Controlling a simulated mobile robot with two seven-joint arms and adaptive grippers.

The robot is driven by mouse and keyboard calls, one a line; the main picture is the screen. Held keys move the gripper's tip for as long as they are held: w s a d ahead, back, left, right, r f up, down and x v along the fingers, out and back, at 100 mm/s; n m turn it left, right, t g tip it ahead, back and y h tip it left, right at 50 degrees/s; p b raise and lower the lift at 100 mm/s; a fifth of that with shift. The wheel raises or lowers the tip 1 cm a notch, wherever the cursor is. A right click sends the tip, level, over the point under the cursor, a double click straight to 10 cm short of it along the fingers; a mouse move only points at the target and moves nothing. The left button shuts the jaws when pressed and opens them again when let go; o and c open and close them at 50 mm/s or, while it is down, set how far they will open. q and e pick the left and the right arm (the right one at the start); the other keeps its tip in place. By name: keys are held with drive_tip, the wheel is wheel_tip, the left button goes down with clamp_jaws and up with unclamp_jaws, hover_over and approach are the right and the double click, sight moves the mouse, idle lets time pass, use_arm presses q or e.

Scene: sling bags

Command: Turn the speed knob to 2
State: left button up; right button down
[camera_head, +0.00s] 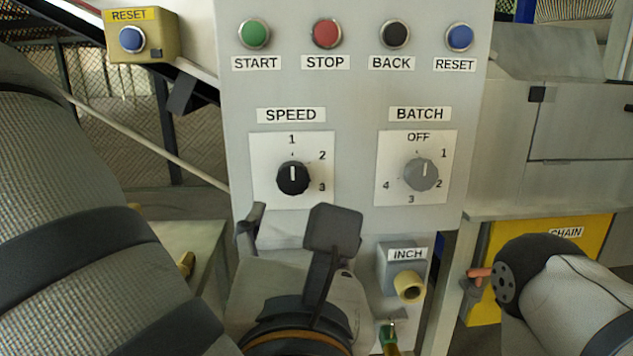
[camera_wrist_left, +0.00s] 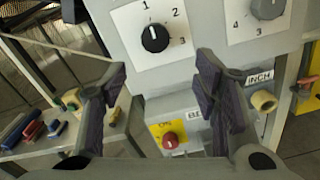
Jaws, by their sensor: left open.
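The speed knob (camera_head: 293,178) is a round black knob with a white pointer line, on a white dial plate under the SPEED label. Its pointer stands straight up at 1; the 2 is printed to the upper right and the 3 to the lower right. The knob also shows in the left wrist view (camera_wrist_left: 154,39), beyond the fingers. My left gripper (camera_head: 292,222) is open and empty, just below and in front of the dial, and its spread fingers show in the left wrist view (camera_wrist_left: 162,70). It is not touching the knob. My right gripper is not in view.
The batch knob (camera_head: 421,175), pointing to OFF, is on the right of the same panel. Coloured buttons (camera_head: 327,33) line the top. The INCH box (camera_head: 404,272) sticks out below right. A red knob on a yellow plate (camera_wrist_left: 171,140) lies lower.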

sight(293, 180)
use_arm(q)
drive_tip(key=shift+n, duration=0.3)
drive_tip(key=w, duration=1.1)
drive_tip(key=shift+w+a+r, duration=0.25)
drive_tip(key=shift+w+r, duration=0.1)
drive_tip(key=shift+w, duration=0.05)
drive_tip(key=c, duration=1.2)
